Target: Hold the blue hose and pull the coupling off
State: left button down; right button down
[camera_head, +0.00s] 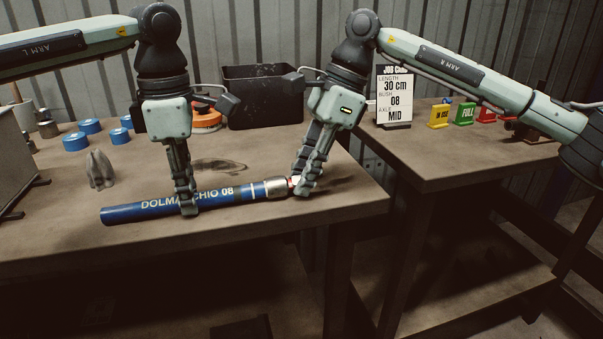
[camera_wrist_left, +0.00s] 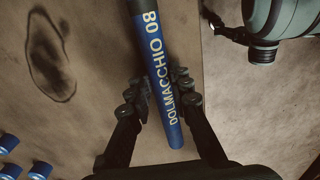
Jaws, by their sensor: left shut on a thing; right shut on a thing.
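The blue hose (camera_head: 127,213) with yellow lettering lies along the front of the workbench, its right end slightly further back. It also shows in the left wrist view (camera_wrist_left: 158,62), running between the finger pads. My left gripper (camera_head: 187,207) points down and is shut around the hose near its lettering. The metal coupling (camera_head: 277,187) is at the hose's right end, past a white band. My right gripper (camera_head: 302,188) is tilted and shut on the coupling's outer end, which its fingers partly hide. The coupling still meets the hose end.
A black bin (camera_head: 262,95) stands behind the grippers, with an orange round object (camera_head: 207,116) beside it. Several blue caps (camera_head: 76,142) and a grey pointed object (camera_head: 100,169) are at left. A job card (camera_head: 394,97) stands on the right table. The bench's front edge is close.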

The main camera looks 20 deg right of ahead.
pick_arm(q)
jog(key=shift+a, duration=0.15)
pick_arm(e)
jog(key=shift+d, duration=0.65)
jog(key=shift+d+r, duration=0.1)
jog(key=shift+d, duration=1.05)
jog(key=shift+r, duration=2.5)
pick_arm(q)
jog(key=c, duration=1.3)
grip_release()
